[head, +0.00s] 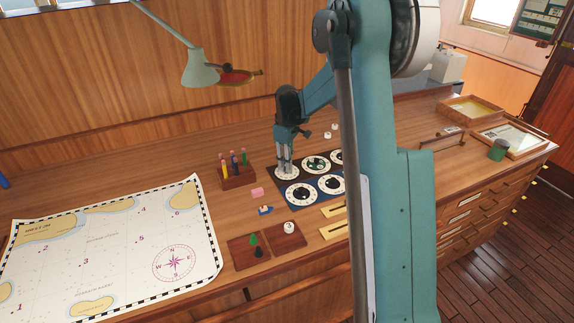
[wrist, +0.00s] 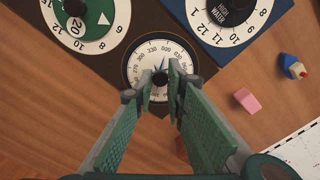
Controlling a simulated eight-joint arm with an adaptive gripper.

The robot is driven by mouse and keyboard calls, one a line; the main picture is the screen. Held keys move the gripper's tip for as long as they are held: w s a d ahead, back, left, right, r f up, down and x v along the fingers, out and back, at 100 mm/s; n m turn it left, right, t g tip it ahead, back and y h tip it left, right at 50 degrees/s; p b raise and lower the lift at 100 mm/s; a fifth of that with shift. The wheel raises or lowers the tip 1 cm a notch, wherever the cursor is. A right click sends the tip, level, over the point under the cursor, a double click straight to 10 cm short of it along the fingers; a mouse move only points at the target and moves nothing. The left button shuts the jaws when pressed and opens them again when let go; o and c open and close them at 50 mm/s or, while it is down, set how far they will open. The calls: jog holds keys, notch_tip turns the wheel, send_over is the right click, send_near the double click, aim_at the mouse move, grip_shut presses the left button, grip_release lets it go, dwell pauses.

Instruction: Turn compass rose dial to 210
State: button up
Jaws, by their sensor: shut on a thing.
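The compass rose dial (wrist: 160,50) is a white round face with degree numbers around its rim and a blue-grey rose at its middle, set in a dark board. My gripper (wrist: 162,84) points down at it, its green padded fingers shut on the small dark centre knob (wrist: 160,78). The fingers hide the dial's near part, and I cannot read its setting surely. In the head view the dial (head: 288,173) sits at the board's left corner, under my gripper (head: 285,168).
Other dials stand close by, including a blue high-water dial board (head: 302,192). A pink block (head: 257,192), a blue toy piece (head: 265,210) and a pen holder (head: 238,176) lie left of the boards. A chart (head: 120,250) covers the desk's left. A lamp (head: 198,68) hangs behind.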

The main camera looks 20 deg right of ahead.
jog(key=o, duration=0.9)
jog(key=shift+r, duration=0.1)
notch_tip(320, 180, up, 12)
dwell(0.4)
dwell(0.5)
